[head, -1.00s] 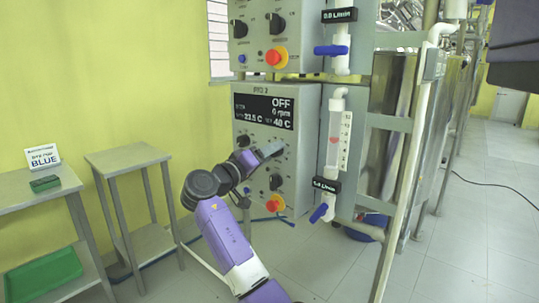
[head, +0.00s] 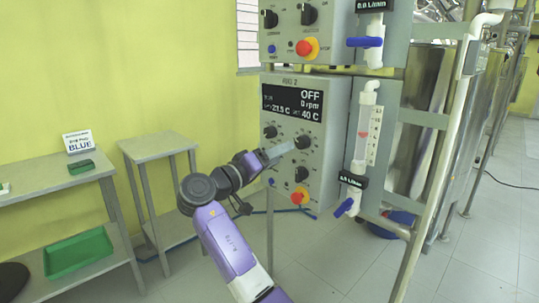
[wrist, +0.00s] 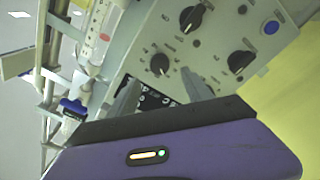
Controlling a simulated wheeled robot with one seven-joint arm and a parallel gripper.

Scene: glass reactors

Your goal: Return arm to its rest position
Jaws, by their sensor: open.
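My purple arm (head: 228,240) reaches up from the bottom of the head view, bent at its dark elbow. My gripper (head: 278,152) is in front of the lower control panel (head: 330,125), with its pale fingertips close to a black knob (head: 302,143). I cannot tell whether they touch the panel. In the wrist view my gripper (wrist: 162,92) shows two grey fingers apart with nothing held between them. Beyond them is the tilted panel with several black knobs, one of them (wrist: 160,64) just beyond the fingers. The panel's display reads OFF in the head view.
A flowmeter (head: 366,130) with blue valve handles stands right of the panel, on a metal frame. A small empty side table (head: 157,146) and a bench (head: 50,180) with a BLUE sign and green tray stand left. Floor at the right is open, with a cable.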

